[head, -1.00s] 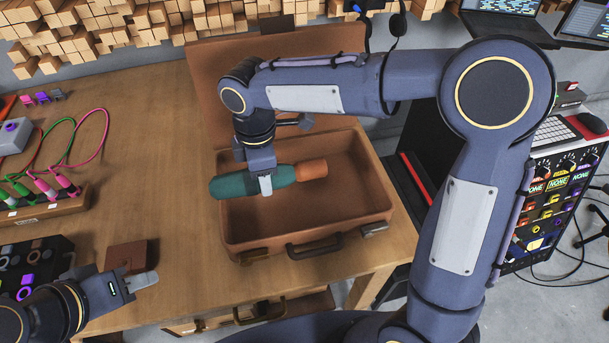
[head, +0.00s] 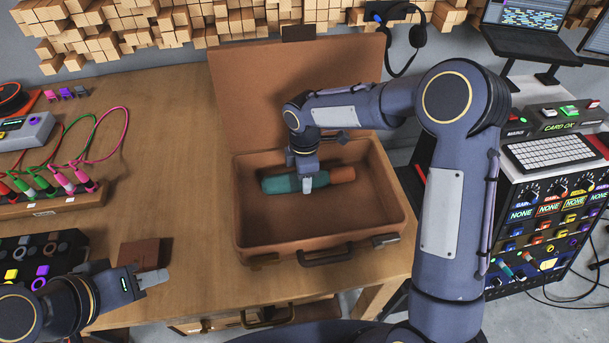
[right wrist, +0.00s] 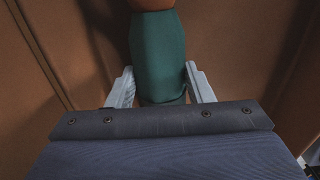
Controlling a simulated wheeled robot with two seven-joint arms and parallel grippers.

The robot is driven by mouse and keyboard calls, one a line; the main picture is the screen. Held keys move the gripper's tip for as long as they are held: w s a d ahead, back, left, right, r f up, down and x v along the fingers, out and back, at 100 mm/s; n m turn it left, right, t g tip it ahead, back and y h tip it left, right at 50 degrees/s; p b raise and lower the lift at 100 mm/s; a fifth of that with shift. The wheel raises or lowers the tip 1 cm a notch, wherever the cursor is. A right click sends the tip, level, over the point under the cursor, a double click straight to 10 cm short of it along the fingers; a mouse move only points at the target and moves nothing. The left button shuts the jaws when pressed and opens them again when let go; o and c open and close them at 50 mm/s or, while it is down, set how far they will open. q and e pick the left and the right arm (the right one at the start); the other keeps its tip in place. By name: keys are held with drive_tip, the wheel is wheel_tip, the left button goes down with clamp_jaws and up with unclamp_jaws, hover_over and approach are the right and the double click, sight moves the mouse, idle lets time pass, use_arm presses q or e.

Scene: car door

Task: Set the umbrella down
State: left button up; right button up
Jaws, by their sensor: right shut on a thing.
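The umbrella is a folded teal roll (head: 282,184) with an orange-brown handle (head: 342,174). It lies crosswise inside the open brown suitcase (head: 300,245), in its back half. My right gripper (head: 307,184) reaches down from above and is shut on the teal part. In the right wrist view the two pale fingers (right wrist: 160,88) stand on either side of the teal umbrella (right wrist: 159,50). I cannot tell whether the umbrella touches the suitcase floor. My left gripper (head: 152,279) is off at the lower left, away from the suitcase; its finger gap does not show clearly.
The suitcase lid (head: 295,95) stands open at the back. A small brown wallet-like item (head: 140,253) lies near my left gripper. Cables and plugs (head: 65,180) are on the left of the table. A control rack (head: 550,220) stands at the right.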

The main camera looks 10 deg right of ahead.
drive_tip(key=shift+f, duration=0.1)
drive_tip(key=shift+f, duration=0.15)
drive_tip(key=o, duration=1.2)
